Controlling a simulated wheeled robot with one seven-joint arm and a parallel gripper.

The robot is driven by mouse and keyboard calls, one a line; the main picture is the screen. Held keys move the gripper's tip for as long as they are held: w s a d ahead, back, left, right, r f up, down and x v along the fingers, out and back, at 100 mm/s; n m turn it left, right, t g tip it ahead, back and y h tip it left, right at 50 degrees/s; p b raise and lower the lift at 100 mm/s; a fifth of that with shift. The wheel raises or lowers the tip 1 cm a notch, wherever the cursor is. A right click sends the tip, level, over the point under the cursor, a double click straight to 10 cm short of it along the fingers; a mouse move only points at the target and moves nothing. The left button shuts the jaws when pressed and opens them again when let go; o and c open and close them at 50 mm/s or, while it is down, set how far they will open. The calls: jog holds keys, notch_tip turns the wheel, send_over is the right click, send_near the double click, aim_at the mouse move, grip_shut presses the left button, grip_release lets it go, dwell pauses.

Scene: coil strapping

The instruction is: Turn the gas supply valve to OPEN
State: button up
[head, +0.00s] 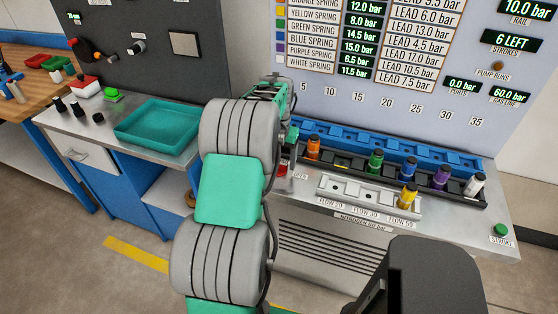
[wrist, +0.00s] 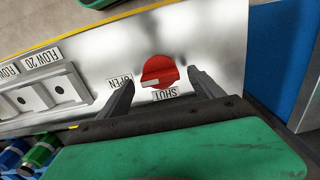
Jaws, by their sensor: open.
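The gas supply valve is a round red knob (wrist: 158,70) on the metal bench top, in the middle of the wrist view. A white mark shows on its lower left part. The OPEN label (wrist: 118,82) is to its left and the SHUT label (wrist: 166,94) just below it in that view. My gripper (wrist: 160,78) is open, one finger on each side of the knob, with gaps visible. I cannot tell how high the fingertips are above the bench. In the head view the red knob (head: 282,171) is partly hidden by my arm.
A grey block with FLOW labels (wrist: 38,95) lies left of the knob in the wrist view. In the head view, the blue rack (head: 400,150) and several coloured spring cylinders stand to the right, and a teal tray (head: 122,136) to the left. The bench around the knob is clear.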

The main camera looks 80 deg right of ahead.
aim_at(279, 163)
notch_tip(279, 163, up, 7)
jog(key=shift+b, duration=0.35)
